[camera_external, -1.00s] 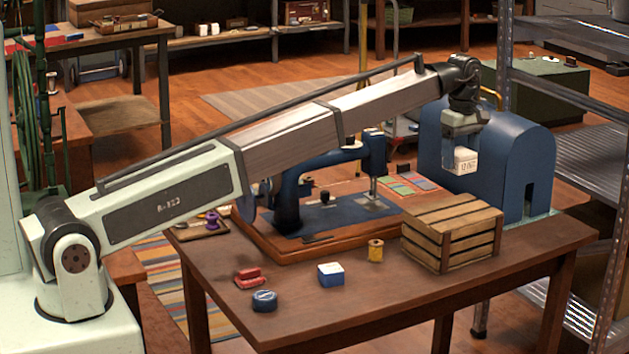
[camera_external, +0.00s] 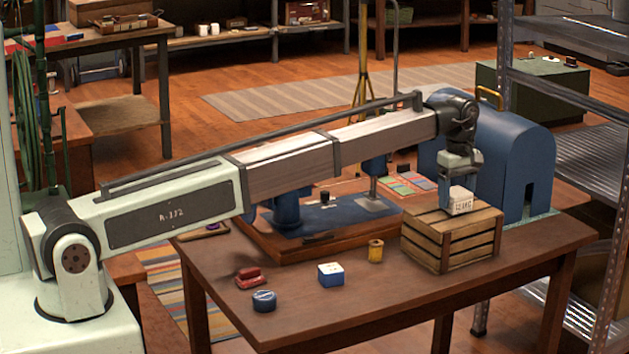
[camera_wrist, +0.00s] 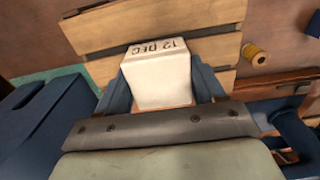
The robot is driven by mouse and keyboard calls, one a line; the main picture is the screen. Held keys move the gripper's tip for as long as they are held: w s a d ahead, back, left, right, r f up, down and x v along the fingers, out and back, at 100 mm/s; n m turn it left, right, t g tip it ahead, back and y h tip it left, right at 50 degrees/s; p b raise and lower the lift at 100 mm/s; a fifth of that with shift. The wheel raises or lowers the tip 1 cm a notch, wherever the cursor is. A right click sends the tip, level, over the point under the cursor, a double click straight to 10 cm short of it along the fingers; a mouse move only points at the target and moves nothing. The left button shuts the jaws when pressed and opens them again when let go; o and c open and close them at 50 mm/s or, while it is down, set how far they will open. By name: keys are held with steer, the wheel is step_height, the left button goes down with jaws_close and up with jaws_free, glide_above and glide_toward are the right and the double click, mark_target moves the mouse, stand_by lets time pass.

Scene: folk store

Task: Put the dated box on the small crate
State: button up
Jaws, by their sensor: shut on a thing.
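The dated box is a small white box (camera_external: 461,200) with dark print on its side. In the wrist view the print on the box (camera_wrist: 158,80) reads "12 DEC". My gripper (camera_external: 459,189) points down and is shut on the box, with a blue finger on each side of it. The small crate (camera_external: 450,247) is made of wooden slats and stands at the right of the table; its slatted top also shows in the wrist view (camera_wrist: 150,22). The box is upright at the crate's top, over its middle. I cannot tell whether its underside touches the slats.
A yellow thread spool (camera_external: 376,251) stands left of the crate. A blue-and-white box (camera_external: 331,275), a red object (camera_external: 251,278) and a round blue tin (camera_external: 264,301) lie farther left. A sewing machine base (camera_external: 330,222) and a blue arched housing (camera_external: 530,160) are behind.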

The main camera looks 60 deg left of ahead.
mark_target(457, 191)
steer(key=shift+f, duration=0.3)
steer(key=o, duration=1.1)
step_height(457, 191, up, 12)
steer(key=shift+r, duration=0.15)
